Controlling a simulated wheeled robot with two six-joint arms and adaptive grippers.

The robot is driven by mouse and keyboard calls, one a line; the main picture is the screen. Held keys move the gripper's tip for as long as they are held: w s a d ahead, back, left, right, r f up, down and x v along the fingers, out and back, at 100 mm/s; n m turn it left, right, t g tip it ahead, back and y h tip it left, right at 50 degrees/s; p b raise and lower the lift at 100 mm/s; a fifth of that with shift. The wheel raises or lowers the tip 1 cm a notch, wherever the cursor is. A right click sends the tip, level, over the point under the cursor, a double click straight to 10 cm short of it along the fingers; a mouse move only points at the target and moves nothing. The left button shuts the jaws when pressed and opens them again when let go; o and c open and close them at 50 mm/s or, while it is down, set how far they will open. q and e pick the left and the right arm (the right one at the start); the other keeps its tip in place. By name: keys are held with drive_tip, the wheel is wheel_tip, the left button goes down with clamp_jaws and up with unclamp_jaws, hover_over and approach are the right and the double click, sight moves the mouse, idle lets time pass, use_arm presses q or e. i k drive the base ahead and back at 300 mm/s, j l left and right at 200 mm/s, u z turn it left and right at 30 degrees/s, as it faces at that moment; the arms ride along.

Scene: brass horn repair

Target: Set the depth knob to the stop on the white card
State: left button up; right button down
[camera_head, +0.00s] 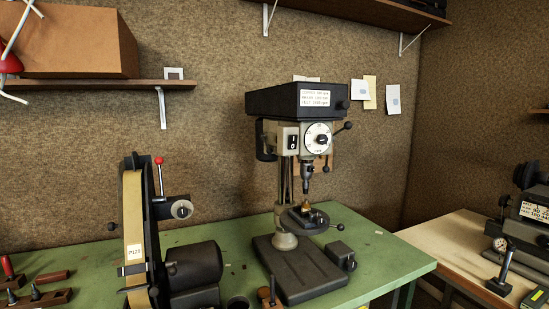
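A drill press (297,150) stands on the green bench. On the front of its head is a round white dial with a black centre knob (321,139), which looks like the depth knob; its marks are too small to read. White cards hang on the wall to the right of the press: one (360,90) overlaps a cream sheet, and another (393,99) is farther right. Their writing is not legible, and I cannot tell which is the task's card. A white text label (314,98) is on the press head. Neither of my grippers is in view.
A belt sander (134,230) stands left of the press on the green bench (225,240). A lever with a black ball (348,125) sticks out beside the dial. A small brass-coloured piece (306,205) sits on the press table. Another bench (440,235) with machinery is at right.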

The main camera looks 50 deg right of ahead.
sight(321, 139)
drive_tip(key=l+z, duration=0.1)
drive_tip(key=z, duration=1.9)
drive_tip(key=i+l, duration=0.15)
drive_tip(key=l, duration=0.2)
drive_tip(key=i+l, duration=0.1)
drive_tip(key=l, duration=0.25)
drive_tip(key=i+l, duration=0.15)
drive_tip(key=l, duration=0.2)
drive_tip(key=i+l, duration=0.1)
drive_tip(key=l, duration=0.25)
drive_tip(key=i+l, duration=0.15)
drive_tip(key=l, duration=0.2)
